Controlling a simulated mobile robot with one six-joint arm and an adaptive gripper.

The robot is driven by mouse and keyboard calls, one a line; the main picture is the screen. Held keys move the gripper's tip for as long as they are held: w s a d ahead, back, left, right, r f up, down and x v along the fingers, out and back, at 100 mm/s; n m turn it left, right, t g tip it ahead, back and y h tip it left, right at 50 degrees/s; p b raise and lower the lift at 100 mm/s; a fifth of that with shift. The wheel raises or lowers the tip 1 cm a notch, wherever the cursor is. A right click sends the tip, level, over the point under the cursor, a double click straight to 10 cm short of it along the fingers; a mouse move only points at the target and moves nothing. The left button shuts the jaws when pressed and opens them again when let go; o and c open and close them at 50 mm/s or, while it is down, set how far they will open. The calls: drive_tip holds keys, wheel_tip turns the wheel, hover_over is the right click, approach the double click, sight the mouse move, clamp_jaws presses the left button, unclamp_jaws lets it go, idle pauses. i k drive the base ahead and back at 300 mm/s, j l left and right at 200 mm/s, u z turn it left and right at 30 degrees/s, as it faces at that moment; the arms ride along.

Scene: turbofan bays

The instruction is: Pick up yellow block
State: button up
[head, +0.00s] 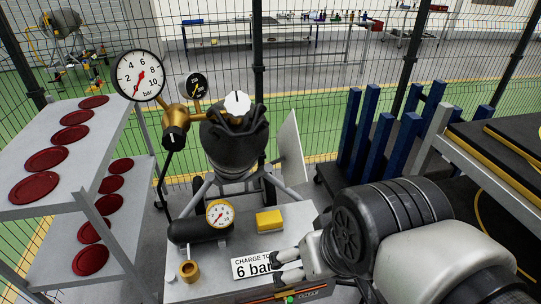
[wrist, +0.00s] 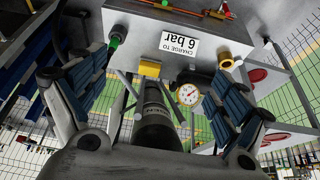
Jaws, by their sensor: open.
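The yellow block (head: 269,220) lies on the light grey cart top (head: 215,285), behind the white "CHARGE TO 6 bar" label (head: 252,267). My gripper (head: 276,268) is at the label's right end, in front of the block and apart from it. Its fingers are spread with nothing between them. In the wrist view the yellow block (wrist: 149,68) shows whole, between the two open fingers in the picture and beyond their tips.
A dark gas bottle (head: 234,140) rises behind. Shelves with red discs (head: 45,160) stand left; a rack of blue posts (head: 380,145) stands right.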

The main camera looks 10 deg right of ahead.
sight(268, 222)
drive_tip(key=i+j, duration=0.1)
drive_tip(key=j, duration=0.5)
drive_tip(key=i+j+z, duration=0.1)
drive_tip(key=j, duration=0.5)
drive_tip(key=i+j, duration=0.15)
drive_tip(key=j, duration=0.45)
drive_tip(key=z, duration=0.05)
